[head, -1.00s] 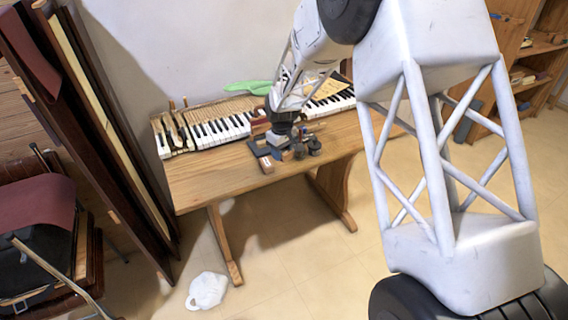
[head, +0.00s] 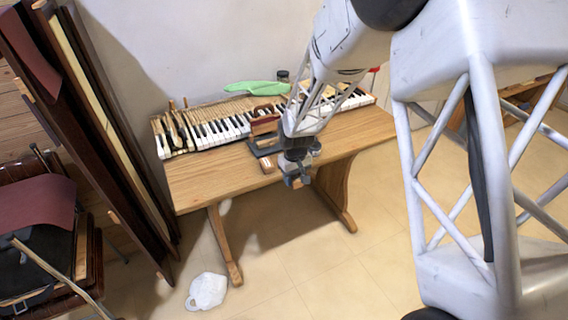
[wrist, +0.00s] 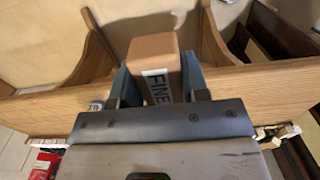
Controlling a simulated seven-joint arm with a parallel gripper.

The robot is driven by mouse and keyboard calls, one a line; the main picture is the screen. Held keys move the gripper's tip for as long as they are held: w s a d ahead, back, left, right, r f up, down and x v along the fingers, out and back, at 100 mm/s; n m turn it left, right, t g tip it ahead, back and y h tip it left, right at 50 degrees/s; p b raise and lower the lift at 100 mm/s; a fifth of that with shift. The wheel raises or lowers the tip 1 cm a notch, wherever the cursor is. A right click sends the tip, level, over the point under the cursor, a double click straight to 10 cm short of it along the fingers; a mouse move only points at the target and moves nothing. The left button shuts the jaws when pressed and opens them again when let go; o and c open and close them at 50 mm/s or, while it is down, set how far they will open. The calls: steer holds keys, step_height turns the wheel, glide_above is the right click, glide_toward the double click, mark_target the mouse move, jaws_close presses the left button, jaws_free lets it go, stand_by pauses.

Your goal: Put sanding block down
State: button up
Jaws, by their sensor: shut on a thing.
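My gripper (head: 297,180) hangs at the front edge of the wooden table (head: 205,185) in the head view. In the wrist view my gripper (wrist: 160,85) is shut on the sanding block (wrist: 155,50), a brown block with a white label reading "FINE". The block sits between the two dark fingers, with the table's edge (wrist: 75,100) behind it. I cannot clearly make out the held block in the head view. Whether it touches the table cannot be told.
A small brown piece with a pale end (head: 265,163) and a red-brown handled tool (head: 264,126) lie left of my gripper. Piano keys (head: 215,133) run along the table's back, with a green item (head: 255,88) behind. The table's left front is clear. A white bag (head: 207,290) lies on the floor.

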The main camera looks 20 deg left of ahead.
steer(key=shift+w, duration=0.1)
steer(key=w+a, duration=0.2)
steer(key=w, duration=0.2)
steer(key=w+a+f, duration=0.1)
steer(key=w+a, duration=0.2)
steer(key=w, duration=0.2)
steer(key=w+a, duration=0.3)
steer(key=w, duration=0.1)
steer(key=shift+w+f, duration=0.25)
steer(key=shift+w, duration=0.1)
steer(key=shift+f, duration=1.75)
steer(key=shift+f, duration=0.1)
steer(key=o, duration=0.5)
steer(key=shift+o, duration=0.9)
